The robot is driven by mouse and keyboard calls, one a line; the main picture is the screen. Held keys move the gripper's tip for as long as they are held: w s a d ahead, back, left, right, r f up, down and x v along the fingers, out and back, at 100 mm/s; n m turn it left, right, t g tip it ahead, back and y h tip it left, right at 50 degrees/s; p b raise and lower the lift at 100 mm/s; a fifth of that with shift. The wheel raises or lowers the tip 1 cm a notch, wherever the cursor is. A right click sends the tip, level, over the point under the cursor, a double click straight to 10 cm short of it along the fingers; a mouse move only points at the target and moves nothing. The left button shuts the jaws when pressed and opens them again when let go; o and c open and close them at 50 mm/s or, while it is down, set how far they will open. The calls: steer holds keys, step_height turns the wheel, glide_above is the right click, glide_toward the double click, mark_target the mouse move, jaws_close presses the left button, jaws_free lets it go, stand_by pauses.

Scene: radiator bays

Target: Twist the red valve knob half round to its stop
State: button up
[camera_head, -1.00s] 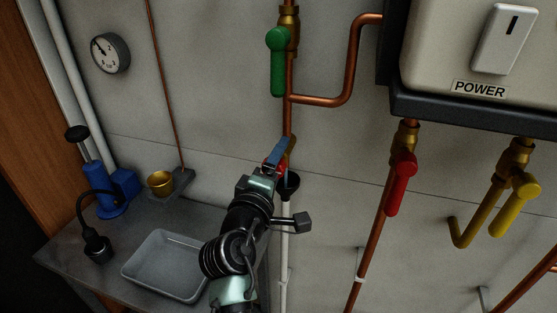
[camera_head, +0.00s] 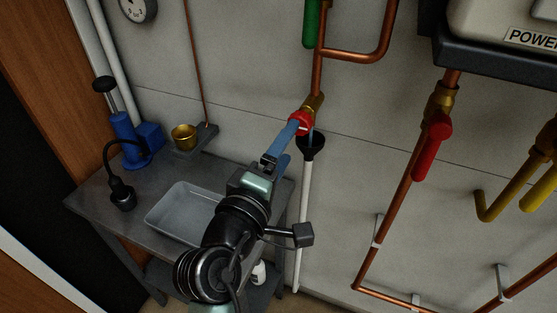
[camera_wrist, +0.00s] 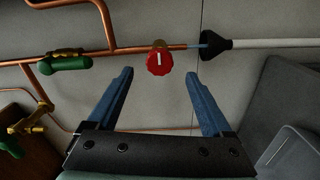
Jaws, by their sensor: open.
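The red valve knob (camera_head: 299,122) sits on a brass fitting at the lower end of the copper pipe. In the wrist view the round red knob (camera_wrist: 160,63) faces me, with a white pointer line running roughly up and down the picture. My gripper (camera_wrist: 158,85) has its two blue fingers apart, one on each side below the knob, with the knob ahead of the gap between them. My gripper (camera_head: 290,138) also shows in the head view, in front of the knob and partly covering it. Whether a finger touches it cannot be told there.
A black funnel (camera_head: 312,145) on a white drain pipe hangs beside the knob. A green lever (camera_head: 311,22), a red lever (camera_head: 432,146) and yellow levers are on nearby pipes.

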steer(key=v, duration=0.2)
steer(key=shift+s+a, duration=0.1)
steer(key=shift+s, duration=0.2)
steer(key=shift+r, duration=0.1)
step_height(320, 180, up, 23)
steer(key=s+d+m+t+y+p, duration=0.25)
steer(key=m+t, duration=0.25)
steer(key=m, duration=0.3)
steer(key=s+r+m+t+y, duration=0.1)
steer(key=s+r+m+t, duration=0.1)
steer(key=s+r, duration=0.3)
steer(key=s+d+r+m+t+y, duration=0.1)
steer(key=s+r, duration=0.4)
steer(key=r, duration=0.5)
steer(key=shift+r+m+t+y+p, duration=0.3)
steer(key=shift+m+t+y, duration=0.25)
steer(key=shift+m+t, duration=0.4)
steer(key=shift+f, duration=0.2)
